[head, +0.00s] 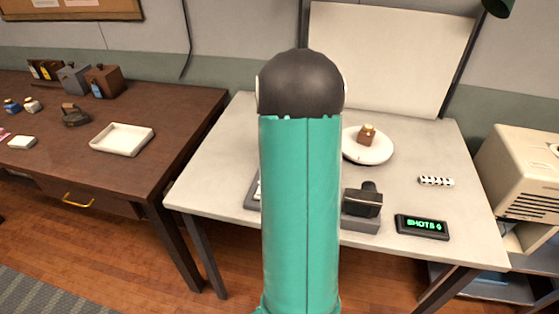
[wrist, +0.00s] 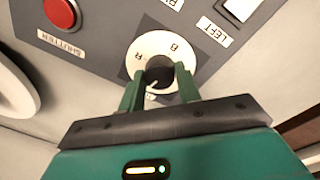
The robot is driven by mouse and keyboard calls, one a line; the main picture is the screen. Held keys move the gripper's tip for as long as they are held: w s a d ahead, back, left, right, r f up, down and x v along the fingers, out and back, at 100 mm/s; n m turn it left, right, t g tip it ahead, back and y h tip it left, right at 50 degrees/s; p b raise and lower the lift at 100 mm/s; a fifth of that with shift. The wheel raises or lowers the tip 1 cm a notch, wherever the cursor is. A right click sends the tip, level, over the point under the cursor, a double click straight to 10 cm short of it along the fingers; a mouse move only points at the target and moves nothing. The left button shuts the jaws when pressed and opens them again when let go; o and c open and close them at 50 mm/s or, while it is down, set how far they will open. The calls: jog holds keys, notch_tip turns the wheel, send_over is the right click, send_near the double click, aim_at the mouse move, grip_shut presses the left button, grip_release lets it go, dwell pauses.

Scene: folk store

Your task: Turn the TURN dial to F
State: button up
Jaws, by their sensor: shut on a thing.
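The dial (wrist: 134,60) shows in the wrist view as a white disc on a grey panel, with a dark round knob (wrist: 160,72) at its centre. Letters that look like R and B show upside down on the disc. A pale mark on the knob points to the lower left of the picture. My gripper (wrist: 158,80) has its two green fingers on either side of the knob and is shut on it. The lower part of the disc and its label are mostly hidden by the fingers. In the head view my arm hides the dial and gripper.
The panel also bears a red SHUTTER button (wrist: 61,12) and a white switch labelled LEFT (wrist: 240,8). In the head view, a round white plate (head: 372,153) with a small brown object, a black camera-like device (head: 363,202) and a green-lit SHOTS display (head: 421,226) are on the pale table.

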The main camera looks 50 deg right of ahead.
jog(key=shift+n, duration=1.1)
jog(key=o, duration=1)
jog(key=r, duration=1.4)
jog(key=shift+a, duration=0.3)
jog(key=shift+f, duration=0.1)
